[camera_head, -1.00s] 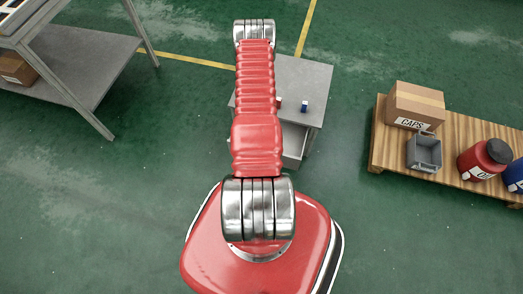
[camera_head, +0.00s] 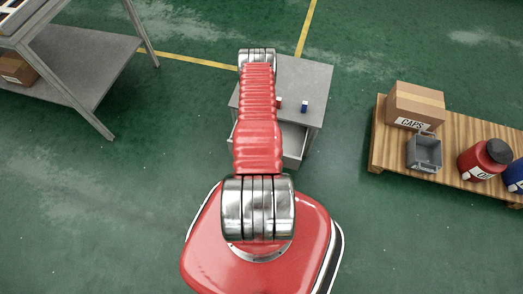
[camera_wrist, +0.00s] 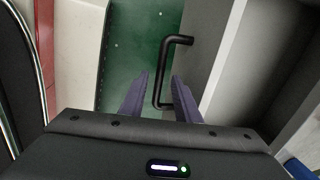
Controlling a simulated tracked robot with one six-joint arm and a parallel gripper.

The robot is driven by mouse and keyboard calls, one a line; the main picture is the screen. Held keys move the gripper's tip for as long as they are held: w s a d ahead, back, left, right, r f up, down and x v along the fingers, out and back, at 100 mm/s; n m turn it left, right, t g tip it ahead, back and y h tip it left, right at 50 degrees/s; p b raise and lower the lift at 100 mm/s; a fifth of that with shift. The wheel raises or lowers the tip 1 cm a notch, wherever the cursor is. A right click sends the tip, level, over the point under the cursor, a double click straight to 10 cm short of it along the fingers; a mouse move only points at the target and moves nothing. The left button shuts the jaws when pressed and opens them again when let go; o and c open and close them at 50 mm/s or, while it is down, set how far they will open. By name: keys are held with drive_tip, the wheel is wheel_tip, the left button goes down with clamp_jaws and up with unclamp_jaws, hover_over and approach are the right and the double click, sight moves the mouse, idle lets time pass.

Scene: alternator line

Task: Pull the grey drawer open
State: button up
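The grey drawer (camera_head: 293,142) sticks out of the front of the grey cabinet (camera_head: 305,75), partly open, with its pale inside showing. My arm hides its left part in the head view. In the wrist view the drawer's front panel (camera_wrist: 208,75) stands right of the black bar handle (camera_wrist: 161,75), and the open inside lies further right. My gripper (camera_wrist: 160,75) has its two purple-grey fingers apart, one on each side of the handle. A gap shows between the fingers and the bar. My gripper is hidden in the head view.
Small red (camera_head: 279,103) and blue (camera_head: 304,106) items stand on the cabinet top. A wooden pallet (camera_head: 385,150) at right bears a CAPS carton (camera_head: 415,105), a grey bin (camera_head: 424,153) and canisters. A grey shelf (camera_head: 85,65) stands at left. The green floor between is clear.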

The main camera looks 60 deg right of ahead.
drive_tip(key=shift+c, duration=0.6)
clamp_jaws()
